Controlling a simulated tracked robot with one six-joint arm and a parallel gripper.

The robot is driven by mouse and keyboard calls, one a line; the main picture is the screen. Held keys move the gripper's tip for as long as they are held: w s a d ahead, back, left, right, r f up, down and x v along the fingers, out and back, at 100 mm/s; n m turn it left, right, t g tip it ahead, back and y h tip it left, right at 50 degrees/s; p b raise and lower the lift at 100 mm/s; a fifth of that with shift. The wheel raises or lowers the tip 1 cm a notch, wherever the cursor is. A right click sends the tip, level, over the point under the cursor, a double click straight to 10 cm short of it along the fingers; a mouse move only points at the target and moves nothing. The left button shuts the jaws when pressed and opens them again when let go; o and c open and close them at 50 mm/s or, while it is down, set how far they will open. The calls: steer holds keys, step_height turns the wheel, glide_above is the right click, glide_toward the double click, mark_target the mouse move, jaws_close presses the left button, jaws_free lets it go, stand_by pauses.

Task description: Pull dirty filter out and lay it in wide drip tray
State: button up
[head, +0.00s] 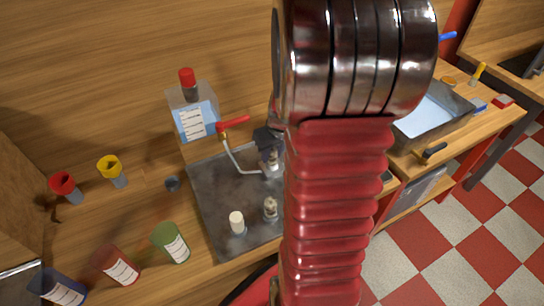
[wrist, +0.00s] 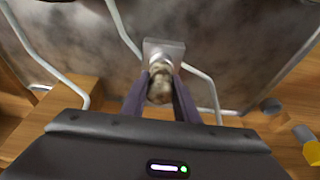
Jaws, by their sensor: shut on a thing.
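My gripper (head: 268,140) is over the stained grey metal panel in the head view, partly hidden by my arm. In the wrist view, its two dark fingers (wrist: 160,97) are shut on a mottled, dirty-looking filter (wrist: 160,82). A square grey block (wrist: 163,52) shows right at the filter's far end; I cannot tell whether the two are still joined. A wide metal tray (head: 408,142) with a pale blue inside stands at the right in the head view, partly behind my arm. I cannot tell for sure that it is the drip tray.
On the grey panel (head: 212,190) stand a white cylinder (head: 237,222) and another mottled piece (head: 270,208). A bent pipe with a red handle (head: 233,122) is close to my gripper. A clear red-capped container (head: 194,115) stands behind.

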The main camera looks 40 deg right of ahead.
steer(key=shift+r, duration=0.65)
stand_by(0.6)
steer(key=shift+r, duration=1.7)
